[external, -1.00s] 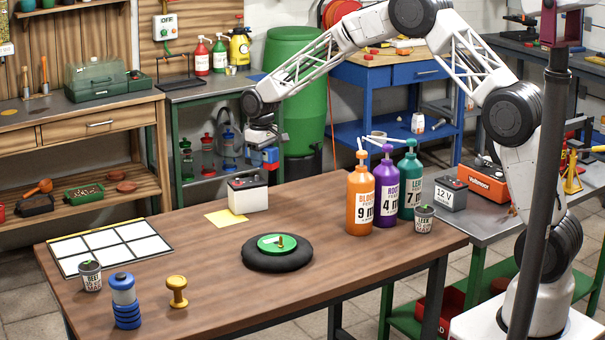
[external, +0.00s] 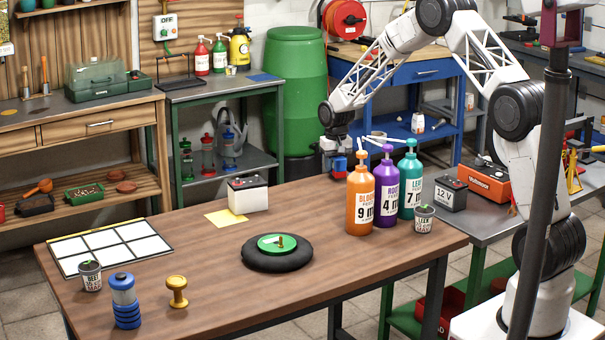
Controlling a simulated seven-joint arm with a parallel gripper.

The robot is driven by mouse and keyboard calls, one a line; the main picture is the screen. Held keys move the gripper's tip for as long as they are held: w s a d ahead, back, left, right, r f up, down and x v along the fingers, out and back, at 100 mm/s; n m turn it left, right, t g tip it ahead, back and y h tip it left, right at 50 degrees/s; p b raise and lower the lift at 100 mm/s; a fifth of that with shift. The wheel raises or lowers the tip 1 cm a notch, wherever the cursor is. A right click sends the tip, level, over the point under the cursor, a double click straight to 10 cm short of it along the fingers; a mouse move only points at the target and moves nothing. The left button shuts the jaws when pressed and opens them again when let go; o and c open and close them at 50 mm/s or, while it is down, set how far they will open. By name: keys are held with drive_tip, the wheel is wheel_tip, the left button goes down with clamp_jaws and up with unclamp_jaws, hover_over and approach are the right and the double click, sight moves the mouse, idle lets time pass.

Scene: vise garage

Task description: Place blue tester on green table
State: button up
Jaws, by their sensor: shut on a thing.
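My gripper (external: 334,151) hangs over the far edge of the wooden table, just left of the orange pump bottle. It is shut on a small blue tester (external: 340,165) with a red part at its top. The tester is small in view and partly covered by the fingers. A grey-topped table with green legs and a green lower shelf (external: 458,225) stands at the right. Another grey-topped table with a green frame (external: 222,89) stands at the back left.
Orange (external: 360,200), purple (external: 386,190) and teal (external: 411,185) pump bottles stand close to the gripper's right. A 12 V battery (external: 451,193) and red charger (external: 486,182) occupy the right table. A white battery (external: 247,194) stands on the wooden table (external: 215,255).

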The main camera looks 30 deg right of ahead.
sight(326, 190)
drive_tip(key=shift+s+d+f, duration=0.1)
drive_tip(key=shift+d+f, duration=0.1)
drive_tip(key=shift+d, duration=0.5)
drive_tip(key=shift+a, duration=0.1)
